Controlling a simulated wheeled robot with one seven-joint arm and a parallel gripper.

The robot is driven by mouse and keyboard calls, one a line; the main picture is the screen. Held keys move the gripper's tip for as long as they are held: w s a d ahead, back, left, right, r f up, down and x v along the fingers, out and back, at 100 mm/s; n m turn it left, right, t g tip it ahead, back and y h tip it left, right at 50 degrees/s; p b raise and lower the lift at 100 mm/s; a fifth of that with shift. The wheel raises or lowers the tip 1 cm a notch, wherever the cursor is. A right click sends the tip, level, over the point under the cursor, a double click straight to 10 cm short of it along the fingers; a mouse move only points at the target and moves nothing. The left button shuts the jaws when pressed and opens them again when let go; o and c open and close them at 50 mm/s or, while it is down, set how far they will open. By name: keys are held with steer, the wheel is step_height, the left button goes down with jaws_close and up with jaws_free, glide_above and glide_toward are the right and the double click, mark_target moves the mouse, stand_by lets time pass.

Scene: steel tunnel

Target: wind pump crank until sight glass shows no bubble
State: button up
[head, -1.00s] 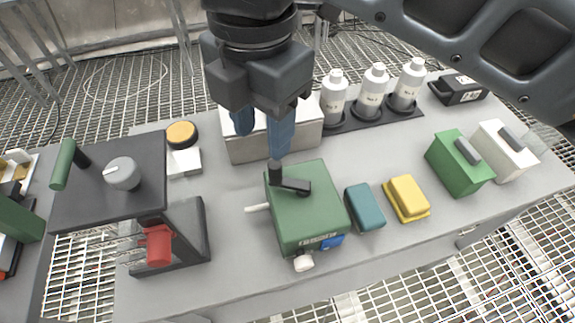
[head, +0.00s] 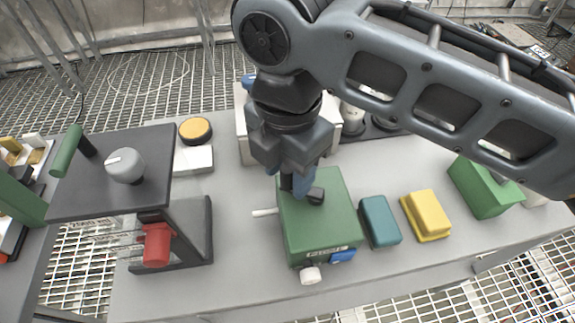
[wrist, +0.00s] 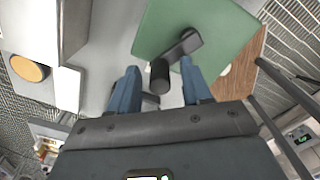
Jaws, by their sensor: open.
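The green pump box (head: 325,225) stands on the grey bench in the head view, with a black crank on top. The crank's upright handle (wrist: 159,77) and its arm (wrist: 184,46) show in the wrist view. My gripper (head: 299,183) is over the crank, its blue fingers open on either side of the handle, with gaps visible. In the wrist view my gripper (wrist: 160,88) points toward the green top. A small blue part (head: 343,255) on the pump's front may be the sight glass; no bubble can be made out at this size.
A dark stand with a grey knob (head: 125,166) and a red part (head: 157,245) is at left. Teal (head: 380,221) and yellow (head: 427,215) blocks sit close right of the pump. A white box (head: 243,125) stands behind my gripper. The bench front is clear.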

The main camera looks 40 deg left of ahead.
jaws_close()
stand_by(0.4)
steer(key=shift+m+p, duration=0.3)
steer(key=shift+p, duration=0.05)
steer(key=shift+w+a+r+m+p, duration=0.15)
steer(key=shift+w+m+p, duration=0.2)
steer(key=shift+m+p, duration=0.55)
steer(key=w+m+p, duration=0.1)
steer(key=m+p, duration=0.2)
steer(key=shift+w, duration=0.2)
steer(key=m+p, duration=0.1)
steer(key=m, duration=0.1)
steer(key=w+m+p, duration=0.1)
steer(key=m+p, duration=0.1)
steer(key=shift+w, duration=0.15)
steer(key=shift+w+d+m+p, duration=0.3)
steer(key=shift+m+p, duration=0.25)
steer(key=shift+m, duration=0.15)
steer(key=shift+w+d+m+p, duration=0.15)
steer(key=shift+w+m+p, duration=0.1)
steer(key=shift+m+p, duration=0.4)
steer(key=shift+m, duration=0.25)
